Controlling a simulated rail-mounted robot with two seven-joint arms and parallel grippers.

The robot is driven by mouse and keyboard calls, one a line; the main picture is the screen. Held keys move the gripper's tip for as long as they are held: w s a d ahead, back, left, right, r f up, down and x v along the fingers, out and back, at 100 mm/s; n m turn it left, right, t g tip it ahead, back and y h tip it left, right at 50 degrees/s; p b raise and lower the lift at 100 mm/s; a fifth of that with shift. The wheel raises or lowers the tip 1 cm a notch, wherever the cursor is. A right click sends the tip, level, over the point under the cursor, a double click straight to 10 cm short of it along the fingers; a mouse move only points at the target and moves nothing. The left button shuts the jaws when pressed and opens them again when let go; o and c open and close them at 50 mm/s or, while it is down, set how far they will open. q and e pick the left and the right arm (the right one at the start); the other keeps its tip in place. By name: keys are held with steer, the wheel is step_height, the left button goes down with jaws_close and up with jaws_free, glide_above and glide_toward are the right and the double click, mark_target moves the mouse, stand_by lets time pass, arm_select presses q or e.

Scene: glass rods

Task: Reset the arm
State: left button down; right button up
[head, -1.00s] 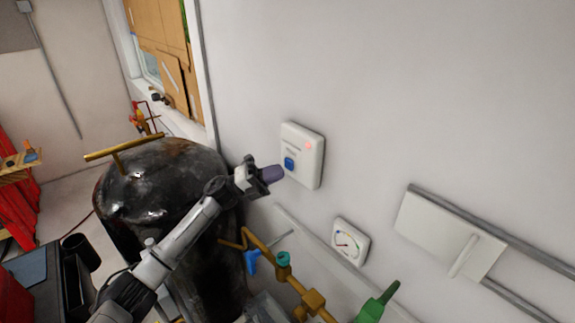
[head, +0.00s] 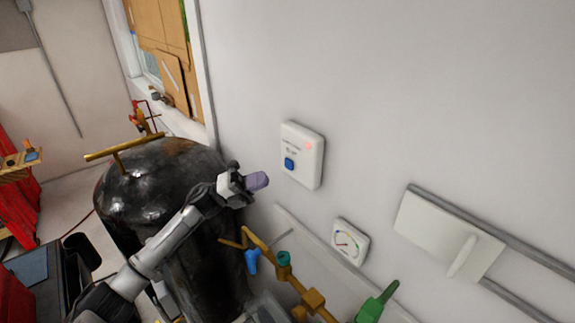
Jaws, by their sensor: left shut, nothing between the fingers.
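My left arm comes in from the lower left, in front of the dark tank. My left gripper (head: 257,181) is shut and empty, its purple-grey fingertips together. It points right, toward a white wall box (head: 302,155) with a blue button (head: 290,164) and a small red light. A clear gap lies between the fingertips and the box. My right gripper is not in view.
A large dark tank (head: 150,185) stands behind my left arm. Brass piping (head: 290,278) with a blue handle (head: 252,260) and a green handle (head: 374,303) runs below.

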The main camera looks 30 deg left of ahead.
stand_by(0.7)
arm_select(q)
steer(key=w+a+r+n+t+y, duration=0.1)
steer(key=w+a+n+t+y, duration=0.3)
steer(key=n+y, duration=0.7)
steer(key=w+a+r+n+t+y, duration=0.15)
steer(key=a+n+t+y, duration=0.35)
steer(key=n+y, duration=0.5)
steer(key=s+d+f+n+g+p, duration=0.35)
steer(key=s+d+f+g, duration=0.4)
steer(key=s+d, duration=0.35)
steer(key=s+d+f+n+g+p, duration=0.3)
steer(key=s+d+f+n+g, duration=0.25)
steer(key=s+d+f, duration=0.5)
steer(key=s+d+f+g+h+p, duration=0.1)
steer(key=s+d+f+g+p, duration=0.1)
steer(key=s, duration=0.8)
steer(key=s+d+f+g+h+p, duration=0.1)
steer(key=s+d+f+g+p, duration=0.1)
steer(key=s, duration=0.9)
step_height(320, 180, down, 3)
steer(key=shift+s+d+r+n+g+p, duration=0.1)
steer(key=shift+s+d+n+g+p, duration=0.2)
steer(key=shift+g, duration=0.5)
steer(key=shift+a, duration=0.1)
